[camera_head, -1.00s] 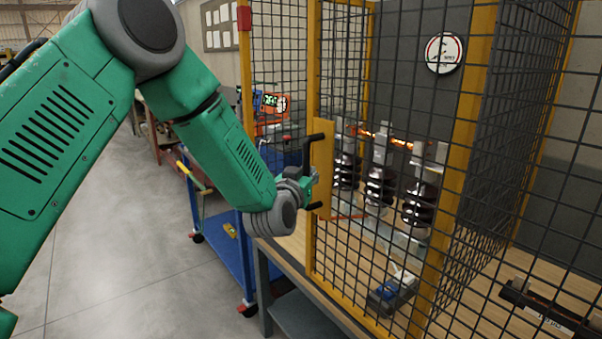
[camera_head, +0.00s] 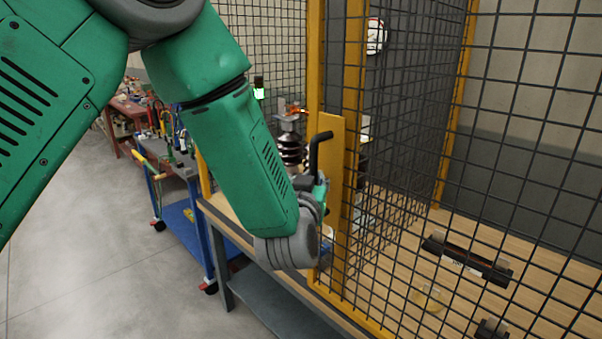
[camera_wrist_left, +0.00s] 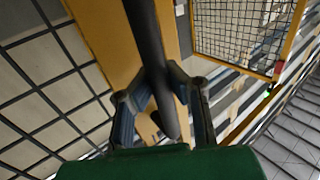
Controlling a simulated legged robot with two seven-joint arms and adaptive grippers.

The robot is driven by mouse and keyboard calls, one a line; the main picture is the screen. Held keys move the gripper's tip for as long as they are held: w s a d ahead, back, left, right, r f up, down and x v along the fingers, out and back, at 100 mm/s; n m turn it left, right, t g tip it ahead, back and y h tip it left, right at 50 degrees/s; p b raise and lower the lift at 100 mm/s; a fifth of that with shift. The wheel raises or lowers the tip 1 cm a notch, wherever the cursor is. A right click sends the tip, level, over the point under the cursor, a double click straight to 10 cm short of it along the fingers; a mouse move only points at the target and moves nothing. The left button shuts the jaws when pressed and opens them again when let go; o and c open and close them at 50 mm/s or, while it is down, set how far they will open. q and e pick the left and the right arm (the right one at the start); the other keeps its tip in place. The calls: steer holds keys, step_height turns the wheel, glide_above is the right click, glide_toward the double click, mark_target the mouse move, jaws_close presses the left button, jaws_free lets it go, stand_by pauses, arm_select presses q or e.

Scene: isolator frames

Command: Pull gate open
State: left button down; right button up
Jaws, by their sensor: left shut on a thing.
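The gate (camera_head: 316,80) is a black mesh panel in a yellow frame, with a yellow plate (camera_head: 333,135) and a black bar handle (camera_head: 315,155). My left gripper (camera_head: 319,190) is at this handle, its fingers partly hidden by my wrist. In the left wrist view, the dark handle (camera_wrist_left: 148,45) runs between the two fingers of the left gripper (camera_wrist_left: 160,95), which is shut on it. The gate appears ajar, with its handle edge towards me and insulators (camera_head: 291,150) showing to its left. The right gripper is out of view.
The wooden bench (camera_head: 395,255) bears the caged equipment, and a black labelled bar (camera_head: 465,258) lies on it. A blue trolley (camera_head: 180,215) with tools stands to the left. The grey floor (camera_head: 100,260) at left is clear.

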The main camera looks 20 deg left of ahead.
arm_select(q)
steer(key=shift+s+d+f, duration=0.15)
steer(key=shift+s+d, duration=0.1)
steer(key=shift+d, duration=0.25)
steer(key=shift+s+d+f, duration=0.15)
steer(key=shift+s+d, duration=0.1)
steer(key=shift+d, duration=0.2)
steer(key=c, duration=1.5)
jaws_free()
steer(key=shift+a, duration=0.25)
steer(key=shift+w+a+r, duration=0.1)
steer(key=shift+a, duration=0.05)
steer(key=shift+s+d, duration=0.4)
steer(key=shift+s, duration=1.55)
steer(key=shift+s+d, duration=0.35)
steer(key=shift+s, duration=1.6)
steer(key=shift+s+d, duration=0.4)
steer(key=shift+s, duration=1.55)
